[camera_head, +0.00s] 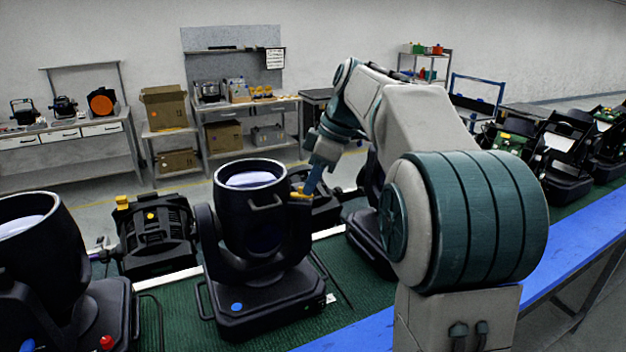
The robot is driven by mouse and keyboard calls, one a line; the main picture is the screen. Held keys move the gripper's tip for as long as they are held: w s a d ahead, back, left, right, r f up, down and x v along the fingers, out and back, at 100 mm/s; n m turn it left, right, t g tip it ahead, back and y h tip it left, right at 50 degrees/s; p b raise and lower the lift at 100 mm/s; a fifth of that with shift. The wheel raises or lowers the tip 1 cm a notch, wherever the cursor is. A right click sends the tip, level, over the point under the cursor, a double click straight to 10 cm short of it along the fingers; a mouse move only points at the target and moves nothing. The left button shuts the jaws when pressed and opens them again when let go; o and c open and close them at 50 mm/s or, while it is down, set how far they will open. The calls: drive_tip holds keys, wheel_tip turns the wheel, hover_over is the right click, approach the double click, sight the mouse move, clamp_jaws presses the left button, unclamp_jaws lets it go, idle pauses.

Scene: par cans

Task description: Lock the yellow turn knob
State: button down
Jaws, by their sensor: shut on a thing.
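A black par can (264,215) stands upright in its yoke on the green bench top, its pale round lens facing up. The yellow turn knob (300,196) is at the right side of its yoke. My gripper (307,192) comes down from the upper right and is shut on the yellow knob. The blue fingers hide part of the knob, so its exact angle cannot be told.
Another black par can (28,240) stands at the left, with a red knob (106,342) near its base. A black fixture with yellow parts (153,236) lies behind. A blue bench edge (580,247) runs along the front right. Shelves and boxes (165,107) stand at the back.

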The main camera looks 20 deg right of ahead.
drive_tip(key=c, duration=1.5)
unclamp_jaws()
drive_tip(key=shift+c, duration=0.2)
drive_tip(key=p+v, duration=0.1)
drive_tip(key=v, duration=1.3)
drive_tip(key=shift+a+f, duration=0.1)
drive_tip(key=shift+f, duration=0.05)
drive_tip(key=s+a+f+m+t+h, duration=0.1)
drive_tip(key=s+a+f+m+h, duration=0.1)
drive_tip(key=s+f+m, duration=0.4)
drive_tip(key=s+a+f+m+t+h, duration=0.1)
drive_tip(key=s+f+m, duration=0.6)
drive_tip(key=s+f, duration=0.9)
wheel_tip(320, 180, down, 5)
drive_tip(key=a+h, duration=0.1)
drive_tip(key=a, duration=0.1)
drive_tip(key=shift+s+a, duration=0.35)
